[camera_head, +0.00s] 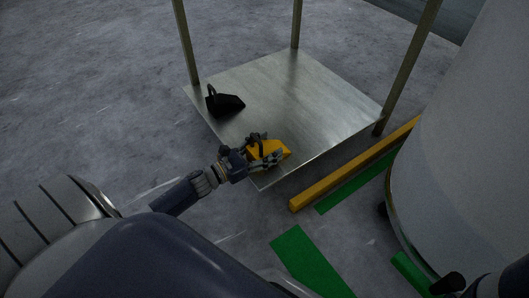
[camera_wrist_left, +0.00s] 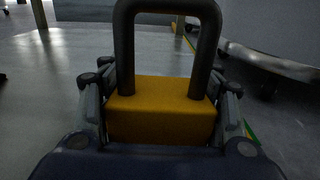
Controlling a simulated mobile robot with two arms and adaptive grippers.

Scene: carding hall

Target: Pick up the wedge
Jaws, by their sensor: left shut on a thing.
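The yellow wedge (camera_head: 271,149) with a dark loop handle is at the near left edge of a metal shelf. My left gripper (camera_head: 264,153) is around it. In the left wrist view the yellow block (camera_wrist_left: 160,105) sits between the two fingers (camera_wrist_left: 160,112), which are shut on its sides, and its dark handle (camera_wrist_left: 124,55) stands up in front of the camera. Whether the wedge rests on the shelf or is lifted cannot be told. A black wedge-like piece with a handle (camera_head: 225,102) lies farther back on the shelf. My right gripper is not clearly in view.
The metal shelf (camera_head: 310,95) has upright posts (camera_head: 187,45) at its corners and is mostly bare. A yellow rail (camera_head: 350,165) and green floor strips (camera_head: 305,258) lie to its right. A large pale cylinder (camera_head: 465,140) stands at the right.

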